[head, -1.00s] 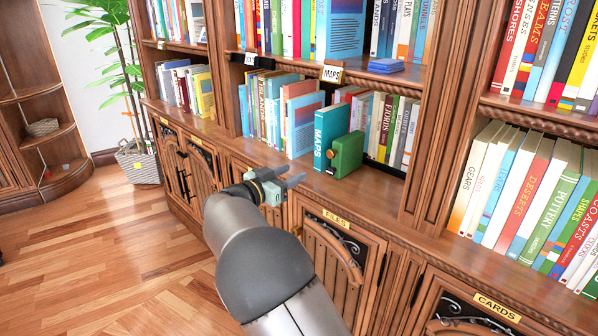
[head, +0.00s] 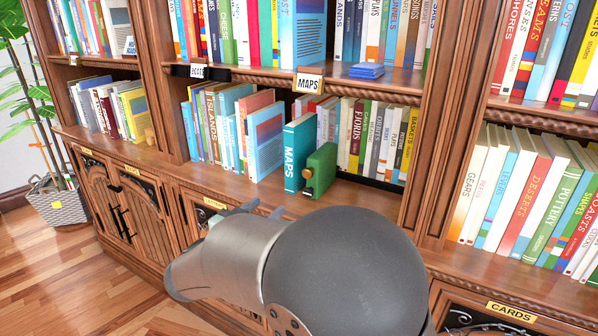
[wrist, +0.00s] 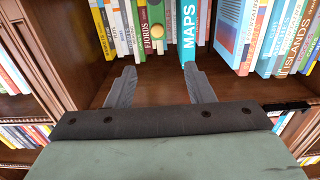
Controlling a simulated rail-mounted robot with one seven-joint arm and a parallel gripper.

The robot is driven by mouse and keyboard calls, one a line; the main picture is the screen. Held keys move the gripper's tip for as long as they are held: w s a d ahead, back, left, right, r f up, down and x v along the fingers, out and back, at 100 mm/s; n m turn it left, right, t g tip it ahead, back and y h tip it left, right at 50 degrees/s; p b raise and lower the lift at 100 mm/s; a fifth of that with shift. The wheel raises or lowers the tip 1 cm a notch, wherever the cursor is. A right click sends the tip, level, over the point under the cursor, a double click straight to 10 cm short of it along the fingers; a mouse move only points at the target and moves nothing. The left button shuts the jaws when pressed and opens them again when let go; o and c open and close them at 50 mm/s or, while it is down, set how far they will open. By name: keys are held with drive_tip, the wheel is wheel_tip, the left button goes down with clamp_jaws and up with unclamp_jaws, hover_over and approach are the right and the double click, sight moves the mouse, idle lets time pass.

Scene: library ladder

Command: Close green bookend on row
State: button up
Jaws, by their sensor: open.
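The green bookend (head: 321,170) is a block with a small brass knob on its near left side. It stands upright on the lower shelf, near the front edge, right of the teal MAPS book (head: 299,152). Upright books (head: 375,138) stand behind it and to its right. My gripper (head: 247,208) is left of and below the bookend, partly hidden by my arm. In the wrist view its two open fingers (wrist: 158,85) point toward the shelf, empty and apart from the bookend (wrist: 157,14); the MAPS book (wrist: 188,30) is beyond the right finger.
More books (head: 215,125) stand left of the MAPS book. A MAPS label (head: 309,82) and blue flat books (head: 367,70) are on the shelf above. A wooden upright (head: 455,130) bounds the bay on the right. The shelf front (head: 240,188) left of the bookend is bare.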

sight(306, 174)
drive_tip(key=p+x, duration=0.2)
drive_tip(key=x, duration=1.5)
drive_tip(key=shift+d, duration=0.25)
